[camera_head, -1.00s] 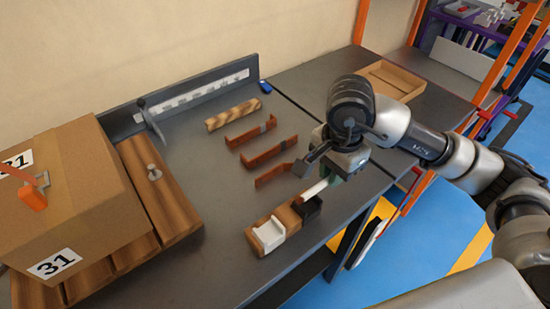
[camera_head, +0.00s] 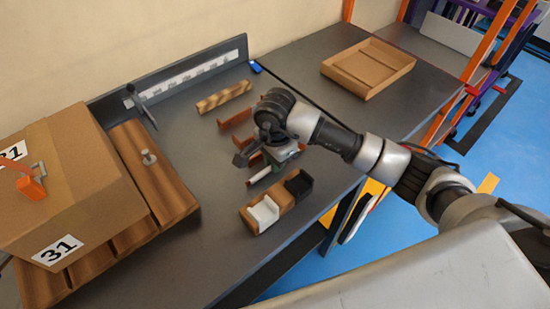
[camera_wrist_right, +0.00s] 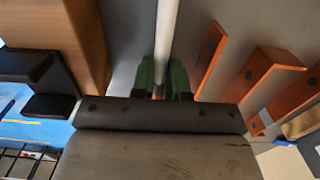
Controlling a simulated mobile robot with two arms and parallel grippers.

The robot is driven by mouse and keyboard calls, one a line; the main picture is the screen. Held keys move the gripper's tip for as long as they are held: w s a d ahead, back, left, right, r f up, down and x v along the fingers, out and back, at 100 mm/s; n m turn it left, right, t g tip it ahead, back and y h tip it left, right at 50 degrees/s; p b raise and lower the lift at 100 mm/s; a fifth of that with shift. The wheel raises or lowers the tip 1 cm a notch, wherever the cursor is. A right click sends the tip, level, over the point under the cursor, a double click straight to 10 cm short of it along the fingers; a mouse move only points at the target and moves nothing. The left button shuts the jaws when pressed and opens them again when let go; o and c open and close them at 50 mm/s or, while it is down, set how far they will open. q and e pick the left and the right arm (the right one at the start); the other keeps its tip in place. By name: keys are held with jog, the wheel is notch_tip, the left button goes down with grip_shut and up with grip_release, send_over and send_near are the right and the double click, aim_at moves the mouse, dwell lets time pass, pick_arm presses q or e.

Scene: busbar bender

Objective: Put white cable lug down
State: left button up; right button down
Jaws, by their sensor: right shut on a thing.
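The white cable lug (camera_wrist_right: 167,35) is a thin white rod held between the green-padded fingers of my right gripper (camera_wrist_right: 165,78) in the right wrist view. In the head view, its white end (camera_head: 259,176) sticks out to the lower left of my right gripper (camera_head: 274,165). The gripper is low over the grey table (camera_head: 190,255), just behind the wooden holder. I cannot tell whether the lug touches the table. My left gripper is not in view.
The wooden holder (camera_head: 262,228) has a white and a black cradle. Copper-coloured busbars (camera_head: 234,118) lie behind my gripper, partly hidden. A cardboard box (camera_head: 75,175) stands left, and a shallow tray (camera_head: 367,68) lies back right. The table is clear left of the holder.

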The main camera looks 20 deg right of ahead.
jog(key=shift+f, duration=0.1)
jog(key=shift+f, duration=0.15)
jog(key=c, duration=1.1)
grip_release()
